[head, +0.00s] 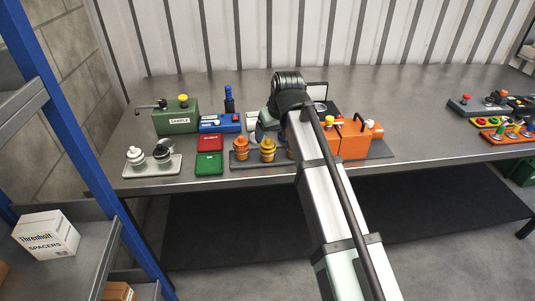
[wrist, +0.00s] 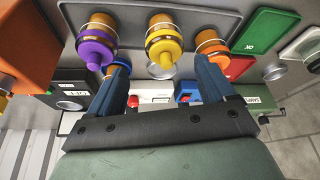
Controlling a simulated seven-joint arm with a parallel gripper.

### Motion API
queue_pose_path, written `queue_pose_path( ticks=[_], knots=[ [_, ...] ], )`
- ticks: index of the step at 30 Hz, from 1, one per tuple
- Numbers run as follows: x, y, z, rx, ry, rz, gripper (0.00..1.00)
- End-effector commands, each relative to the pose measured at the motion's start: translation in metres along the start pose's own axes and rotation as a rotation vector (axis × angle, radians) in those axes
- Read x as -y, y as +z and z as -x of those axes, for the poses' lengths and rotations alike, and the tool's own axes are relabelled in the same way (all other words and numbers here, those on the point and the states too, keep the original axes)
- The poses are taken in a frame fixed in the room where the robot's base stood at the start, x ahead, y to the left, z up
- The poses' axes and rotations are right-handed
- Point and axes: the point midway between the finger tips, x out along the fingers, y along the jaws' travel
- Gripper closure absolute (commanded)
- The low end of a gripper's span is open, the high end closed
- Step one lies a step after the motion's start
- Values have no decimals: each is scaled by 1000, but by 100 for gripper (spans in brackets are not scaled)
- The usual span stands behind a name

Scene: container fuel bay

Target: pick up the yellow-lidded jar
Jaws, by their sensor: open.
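The yellow-lidded jar (head: 267,150) stands in a dark tray (head: 240,166) near the table's front edge, beside an orange-lidded jar (head: 241,148). In the wrist view the yellow-lidded jar (wrist: 164,38) is the middle of three, between a purple-lidded jar (wrist: 97,42) and the orange-lidded jar (wrist: 211,43). My gripper (wrist: 162,62) is open and empty. Its blue fingertips lie to either side of the yellow knob, toward the gaps beside the neighbouring jars. Contact cannot be told. In the head view my arm hides the purple-lidded jar and most of the gripper.
A pale tray (head: 151,170) holds two jars.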

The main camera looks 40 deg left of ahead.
Motion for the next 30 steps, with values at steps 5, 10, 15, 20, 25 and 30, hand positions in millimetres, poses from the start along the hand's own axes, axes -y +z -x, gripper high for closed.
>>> queue_pose_path(
  ticks=[5,10,15,20,25,30],
  knots=[
    [0,0,-9,-2,0,1,17],
    [2,0,-15,-1,0,1,17],
    [6,1,-33,0,0,1,17],
    [8,1,-53,0,0,1,17],
    [8,1,-62,-2,1,1,17],
    [8,1,-62,-2,1,1,18]
  ],
)
